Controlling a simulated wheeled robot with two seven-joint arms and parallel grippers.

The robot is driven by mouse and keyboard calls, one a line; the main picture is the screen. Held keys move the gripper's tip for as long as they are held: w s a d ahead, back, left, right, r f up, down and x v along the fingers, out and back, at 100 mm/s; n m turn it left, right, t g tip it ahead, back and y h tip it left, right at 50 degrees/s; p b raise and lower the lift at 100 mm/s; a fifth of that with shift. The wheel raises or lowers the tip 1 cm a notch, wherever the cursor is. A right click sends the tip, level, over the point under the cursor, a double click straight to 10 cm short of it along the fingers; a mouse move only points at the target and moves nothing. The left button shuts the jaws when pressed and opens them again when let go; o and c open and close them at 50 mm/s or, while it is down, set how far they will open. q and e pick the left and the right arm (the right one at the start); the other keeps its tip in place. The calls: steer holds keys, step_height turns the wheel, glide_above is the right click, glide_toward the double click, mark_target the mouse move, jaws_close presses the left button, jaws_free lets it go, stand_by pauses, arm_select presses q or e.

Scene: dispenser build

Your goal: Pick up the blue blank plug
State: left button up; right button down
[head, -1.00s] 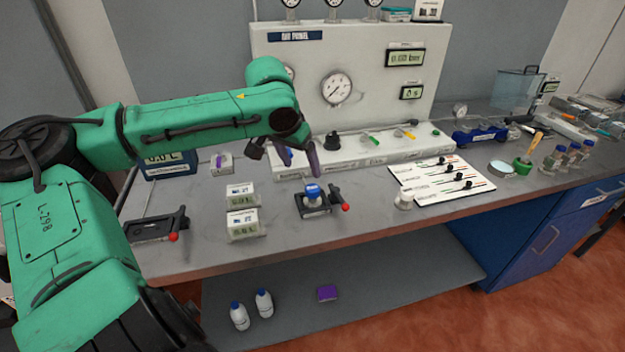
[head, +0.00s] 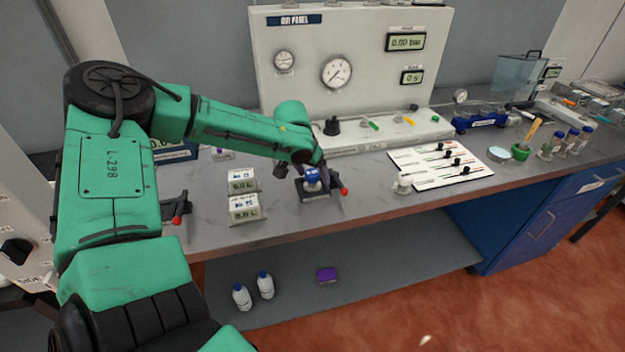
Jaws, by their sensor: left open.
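A small blue-topped piece (head: 312,175) sits in a dark fixture (head: 316,194) with a red-tipped handle on the bench. It is the clearest blue part in reach, but I cannot tell for sure that it is the blue blank plug. My left gripper (head: 303,171) is open and low over this fixture. One finger is left of the blue top and the other is close to its right side. Whether they touch it is not clear. The wrist hides part of the panel's base behind. My right gripper is not in view.
Two small readout boxes (head: 243,208) stand left of the fixture. A second red-tipped fixture (head: 174,207) is farther left, partly behind my arm. A white knob (head: 403,183) and a white diagram sheet (head: 420,176) lie to the right. The air panel (head: 300,60) rises behind.

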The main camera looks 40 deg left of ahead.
arm_select(q)
jaws_close()
steer(key=shift+r, duration=0.1)
